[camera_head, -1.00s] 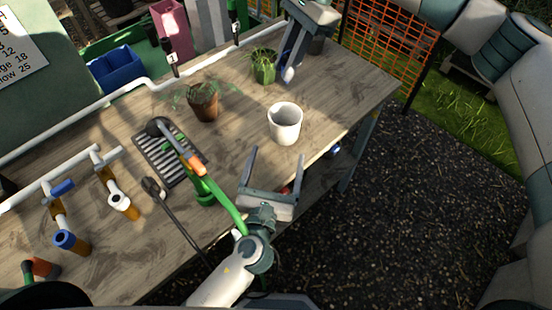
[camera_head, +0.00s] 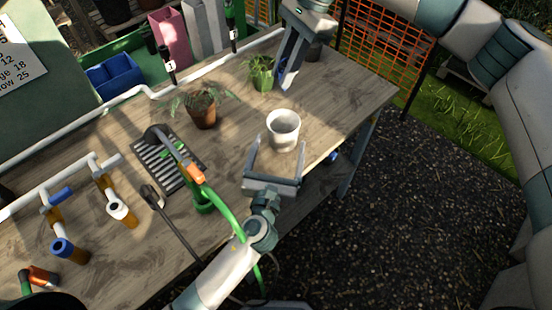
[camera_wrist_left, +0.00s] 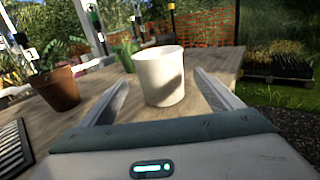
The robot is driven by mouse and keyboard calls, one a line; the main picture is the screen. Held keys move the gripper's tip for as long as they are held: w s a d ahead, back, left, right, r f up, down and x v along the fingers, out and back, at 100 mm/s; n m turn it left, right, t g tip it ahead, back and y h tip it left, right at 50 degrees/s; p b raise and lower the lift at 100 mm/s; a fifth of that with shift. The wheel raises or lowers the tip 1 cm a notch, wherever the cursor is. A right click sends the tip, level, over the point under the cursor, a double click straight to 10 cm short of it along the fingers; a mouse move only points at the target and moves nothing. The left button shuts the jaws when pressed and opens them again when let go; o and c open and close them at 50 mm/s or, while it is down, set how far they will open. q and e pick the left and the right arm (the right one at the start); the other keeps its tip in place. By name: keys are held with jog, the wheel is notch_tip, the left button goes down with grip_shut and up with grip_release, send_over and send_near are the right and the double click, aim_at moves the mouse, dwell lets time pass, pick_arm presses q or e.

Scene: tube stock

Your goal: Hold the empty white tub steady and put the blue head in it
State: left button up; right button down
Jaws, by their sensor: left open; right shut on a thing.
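The white tub (camera_head: 284,133) stands upright on the bench near its right front edge; it also shows in the left wrist view (camera_wrist_left: 161,80). My left gripper (camera_head: 283,146) is open in front of the tub. Its fingers point toward the tub, one toward each side, and are not closed on it. My right gripper (camera_head: 287,84) is beyond the tub, beside the green pot. It is shut on the blue head (camera_head: 282,67), of which only a sliver of blue shows between the fingers. The tub's floor is hard to see.
A green pot with a plant (camera_head: 262,76) and a brown pot with a plant (camera_head: 203,112) stand behind the tub. A green hose wand (camera_head: 222,207) lies left of my left gripper. A pipe rack with nozzles (camera_head: 62,246) is at far left.

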aim_at(285, 120)
pick_arm(q)
jog(key=shift+w+d, duration=0.15)
jog(key=shift+w, duration=0.85)
jog(key=shift+w+d, duration=0.2)
jog(key=shift+w, duration=0.8)
jog(key=shift+w+d, duration=0.15)
jog(key=shift+w, duration=0.85)
jog(key=c, duration=1.2)
